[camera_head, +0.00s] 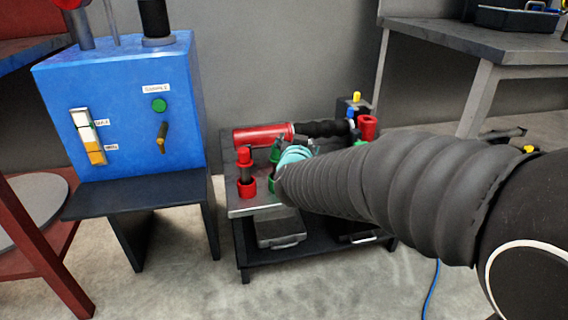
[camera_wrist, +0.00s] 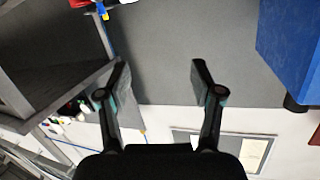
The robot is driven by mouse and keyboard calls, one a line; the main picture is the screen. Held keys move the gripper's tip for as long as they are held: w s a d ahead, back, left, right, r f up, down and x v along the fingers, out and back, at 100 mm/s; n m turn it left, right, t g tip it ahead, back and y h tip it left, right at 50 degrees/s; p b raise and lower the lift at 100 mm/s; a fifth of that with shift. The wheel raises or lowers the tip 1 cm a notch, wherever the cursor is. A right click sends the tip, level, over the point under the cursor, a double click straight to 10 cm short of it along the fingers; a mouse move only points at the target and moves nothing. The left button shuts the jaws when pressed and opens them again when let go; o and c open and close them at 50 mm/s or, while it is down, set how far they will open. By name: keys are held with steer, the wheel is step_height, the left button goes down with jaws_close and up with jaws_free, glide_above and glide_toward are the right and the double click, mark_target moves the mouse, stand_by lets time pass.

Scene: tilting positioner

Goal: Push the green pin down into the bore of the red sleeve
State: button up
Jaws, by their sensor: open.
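In the head view, a red hollow cylinder (camera_head: 367,127) that looks like a sleeve stands at the right end of the cart top. Another red piece (camera_head: 247,187) stands at the front left corner, with a dark shaft and red cap above it. Small green parts (camera_head: 272,183) show beside it, partly hidden by my arm; I cannot tell whether one is the green pin. My gripper (camera_wrist: 159,70) is open and empty in the wrist view, its two dark fingers wide apart. In the head view my arm hides its fingers. No pin or sleeve is recognisable in the wrist view.
The low cart (camera_head: 238,208) also carries a large red cylinder (camera_head: 263,135) with a black grip. A blue cabinet (camera_head: 130,110) stands left of it; a grey workbench (camera_head: 460,42) stands at the back right. A blue cable (camera_head: 431,290) lies on the floor.

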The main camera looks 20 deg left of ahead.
steer(key=a+f+t+h, duration=0.1)
steer(key=a+f+h, duration=0.1)
steer(key=a+f, duration=0.35)
steer(key=m+t+h, duration=0.2)
steer(key=h, duration=0.1)
glide_toward(275, 154)
steer(key=w, duration=0.2)
steer(key=w+b, duration=0.1)
steer(key=w, duration=0.1)
steer(key=w+r, duration=0.1)
steer(key=w, duration=0.1)
steer(key=shift+w, duration=0.25)
steer(key=w, duration=0.3)
steer(key=w+b, duration=0.1)
steer(key=shift+w+d+f, duration=0.15)
steer(key=shift+w+f, duration=0.1)
steer(key=shift+f, duration=0.15)
steer(key=shift+w+r, duration=0.1)
steer(key=shift+w, duration=0.35)
jaws_close()
steer(key=shift+r, duration=0.1)
